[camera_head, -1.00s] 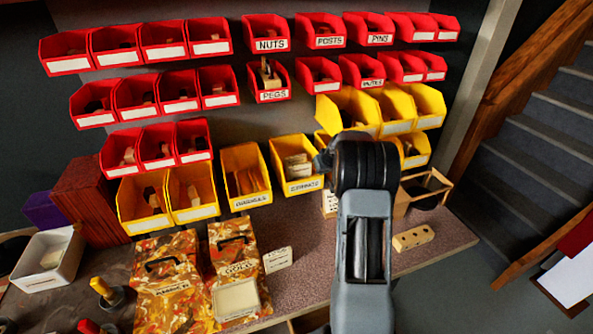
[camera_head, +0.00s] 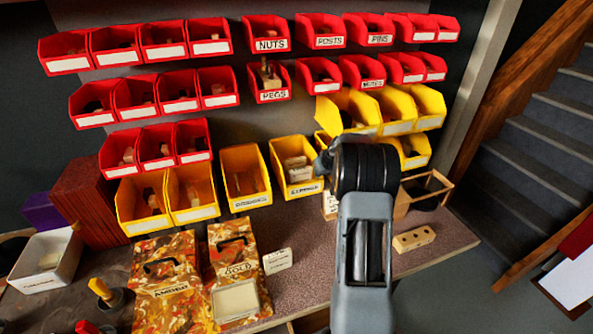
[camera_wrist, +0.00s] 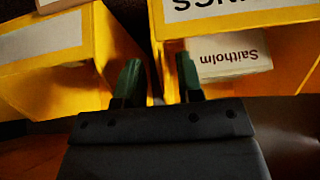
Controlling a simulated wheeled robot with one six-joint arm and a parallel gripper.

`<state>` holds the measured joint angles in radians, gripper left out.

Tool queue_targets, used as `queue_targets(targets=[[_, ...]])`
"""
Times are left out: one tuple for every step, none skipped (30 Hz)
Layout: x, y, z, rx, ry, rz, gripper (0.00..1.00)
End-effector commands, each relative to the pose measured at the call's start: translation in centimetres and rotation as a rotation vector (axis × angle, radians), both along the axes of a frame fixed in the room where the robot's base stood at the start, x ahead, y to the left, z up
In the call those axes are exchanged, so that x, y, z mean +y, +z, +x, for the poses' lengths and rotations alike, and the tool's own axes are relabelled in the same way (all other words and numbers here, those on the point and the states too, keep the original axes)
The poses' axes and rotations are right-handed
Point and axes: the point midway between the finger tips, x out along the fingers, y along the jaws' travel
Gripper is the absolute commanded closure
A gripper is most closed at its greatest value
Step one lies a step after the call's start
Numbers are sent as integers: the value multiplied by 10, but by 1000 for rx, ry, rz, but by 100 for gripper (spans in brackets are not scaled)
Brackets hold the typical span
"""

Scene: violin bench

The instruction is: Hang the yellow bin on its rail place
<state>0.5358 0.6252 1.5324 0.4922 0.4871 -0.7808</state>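Several yellow bins hang on the rack, and I cannot tell which one the task means. One yellow bin (camera_head: 347,105) sits behind my arm, larger and more tilted than its neighbours. In the wrist view, a yellow bin with a blank label (camera_wrist: 45,38) is at left. A bin with a label ending "NGS" (camera_wrist: 280,14) is at right, with a white "Saltholm" box (camera_wrist: 228,56) by it. My gripper (camera_wrist: 158,78) has its dark green fingers apart, with yellow bin walls behind the gap. No clear grip shows. My arm hides the gripper in the head view.
Red bins (camera_head: 268,33) fill the upper rows. Decorated boxes (camera_head: 170,280), a white tub (camera_head: 47,262), a wooden block with holes (camera_head: 413,239) and a wooden frame (camera_head: 428,188) stand on the bench. Bare bench top (camera_head: 310,255) shows left of my arm. Stairs (camera_head: 540,140) are at right.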

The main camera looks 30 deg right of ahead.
Motion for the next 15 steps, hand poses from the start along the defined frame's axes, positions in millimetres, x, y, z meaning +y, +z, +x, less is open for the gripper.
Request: queue_targets(targets=[[0, 1, -1, -1, -1, -1, 66], [0, 3, -1, -2, -1, -1, 66], [0, 6, -3, -4, -1, -2, 66], [0, 9, -4, -4, -1, -2, 66], [0, 12, -6, -5, -1, -2, 66], [1, 17, -10, -5, 0, -3, 66], [1, 21, -13, -5, 0, -3, 66], [2, 26, -16, -5, 0, -4, 66], [2, 33, -20, -7, -1, -4, 66], [3, 38, -24, -6, -1, -4, 66], [3, 44, -28, -7, -2, -3, 66], [3, 51, -33, -7, -2, -3, 66], [4, 56, -36, -6, -2, -3, 66], [4, 61, -39, -5, -2, -4, 66], [5, 68, -44, -6, -2, -3, 66]])
